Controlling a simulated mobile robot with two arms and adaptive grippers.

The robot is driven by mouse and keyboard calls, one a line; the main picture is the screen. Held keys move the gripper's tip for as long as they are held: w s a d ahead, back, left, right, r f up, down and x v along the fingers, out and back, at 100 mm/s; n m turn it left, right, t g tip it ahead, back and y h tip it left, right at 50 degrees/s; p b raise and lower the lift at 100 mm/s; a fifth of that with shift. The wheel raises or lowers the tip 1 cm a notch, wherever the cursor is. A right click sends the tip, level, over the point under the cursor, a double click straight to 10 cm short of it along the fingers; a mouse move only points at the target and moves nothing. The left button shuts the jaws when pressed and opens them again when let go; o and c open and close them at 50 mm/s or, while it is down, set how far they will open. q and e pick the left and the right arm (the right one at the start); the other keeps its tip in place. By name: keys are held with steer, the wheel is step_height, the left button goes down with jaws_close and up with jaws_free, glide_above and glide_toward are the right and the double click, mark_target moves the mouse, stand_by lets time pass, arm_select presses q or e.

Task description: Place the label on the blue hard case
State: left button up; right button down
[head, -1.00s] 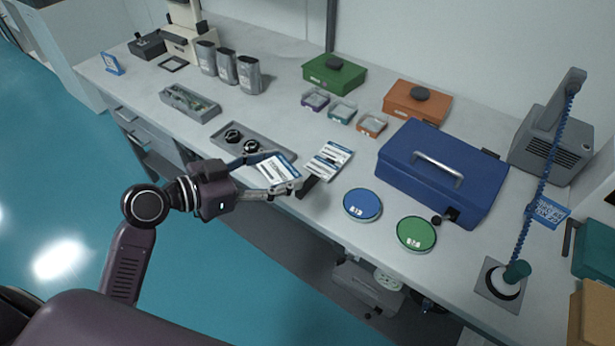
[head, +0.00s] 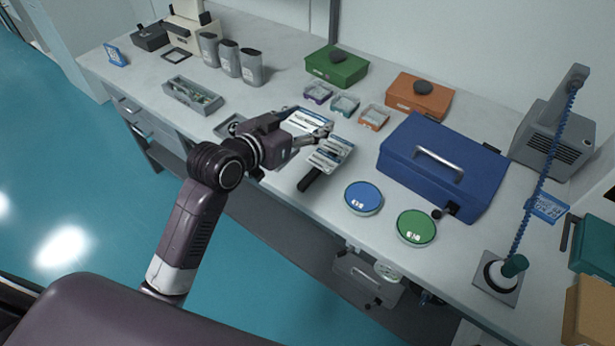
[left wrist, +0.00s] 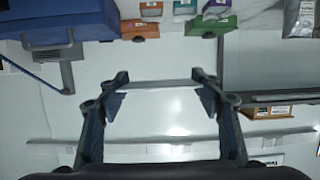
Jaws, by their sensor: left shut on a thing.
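The blue hard case (head: 443,165) sits closed on the bench right of centre, its silver handle on the lid. In the left wrist view part of the case (left wrist: 70,22) shows at upper left. My left gripper (head: 307,126) is shut on a white label with a blue edge (head: 305,119), held above the bench left of the case and apart from it. In the left wrist view the label (left wrist: 160,112) is a pale sheet between the two fingers (left wrist: 160,92). My right gripper is not in view.
A stand with more labels (head: 328,155) is just below the held label. Blue (head: 363,198) and green (head: 416,227) discs lie before the case. Orange (head: 418,98) and green (head: 337,68) boxes stand behind. A blue coiled cord (head: 545,160) hangs at right.

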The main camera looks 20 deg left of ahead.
mark_target(309, 176)
arm_select(q)
step_height(309, 176, down, 20)
steer(key=shift+r, duration=0.2)
stand_by(0.4)
steer(key=shift+f, duration=0.2)
steer(key=o, duration=0.8)
steer(key=shift+c, duration=0.2)
